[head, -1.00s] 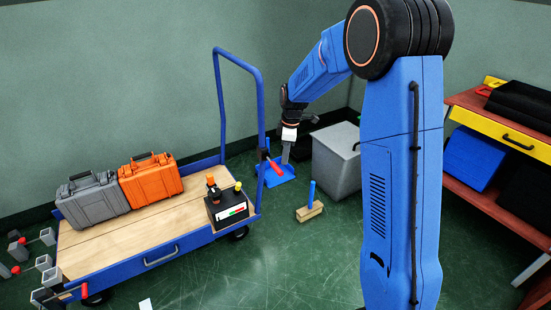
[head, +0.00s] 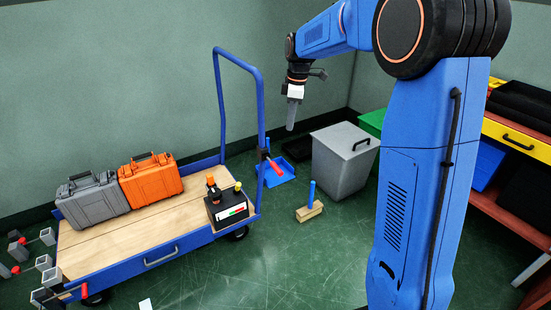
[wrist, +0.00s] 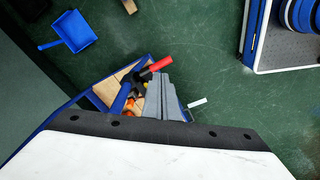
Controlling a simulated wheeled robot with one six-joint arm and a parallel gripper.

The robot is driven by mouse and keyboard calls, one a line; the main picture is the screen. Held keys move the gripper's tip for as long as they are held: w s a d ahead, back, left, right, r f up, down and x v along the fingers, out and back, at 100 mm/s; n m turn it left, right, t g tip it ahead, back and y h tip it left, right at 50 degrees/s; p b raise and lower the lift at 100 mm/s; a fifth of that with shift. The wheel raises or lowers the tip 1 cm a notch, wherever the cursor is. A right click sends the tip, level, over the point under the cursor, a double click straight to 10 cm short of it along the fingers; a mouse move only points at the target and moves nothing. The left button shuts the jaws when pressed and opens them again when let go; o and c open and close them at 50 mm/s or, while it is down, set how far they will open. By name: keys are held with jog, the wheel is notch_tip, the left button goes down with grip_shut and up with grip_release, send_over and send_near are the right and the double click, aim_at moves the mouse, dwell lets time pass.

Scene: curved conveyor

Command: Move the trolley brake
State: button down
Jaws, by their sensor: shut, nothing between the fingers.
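The blue trolley (head: 160,262) with a wooden deck stands at the left. A lever with a red grip (head: 275,167) sits on a black mount on its right handle post, and the grip points down and right. This lever looks like the brake. It also shows in the wrist view (wrist: 158,64), just beyond my fingertips in the picture. My gripper (head: 291,118) is shut and empty, pointing down. It is above and slightly right of the lever, apart from it. In the wrist view my fingers (wrist: 160,85) cover part of the trolley.
A grey case (head: 92,203), an orange case (head: 150,182) and a black box with knobs (head: 228,208) are on the trolley. The front floor is largely clear.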

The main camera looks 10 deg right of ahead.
jog(key=shift+d+r, duration=0.1)
jog(key=shift+r, duration=0.7)
jog(key=shift+s, duration=0.1)
jog(key=s+d+r+m+t, duration=0.1)
jog(key=s+r+m, duration=0.25)
jog(key=s, duration=0.75)
jog(key=s+d+r+m+t, duration=0.15)
jog(key=s+m, duration=0.25)
jog(key=s, duration=0.8)
jog(key=s+f+m+t, duration=0.1)
jog(key=s+f+m, duration=0.2)
jog(key=s, duration=0.6)
jog(key=s+f+m+t+h, duration=0.1)
jog(key=s+f+m, duration=0.2)
jog(key=s, duration=0.7)
jog(key=shift+d+f+m, duration=0.4)
jog(key=shift+m, duration=0.05)
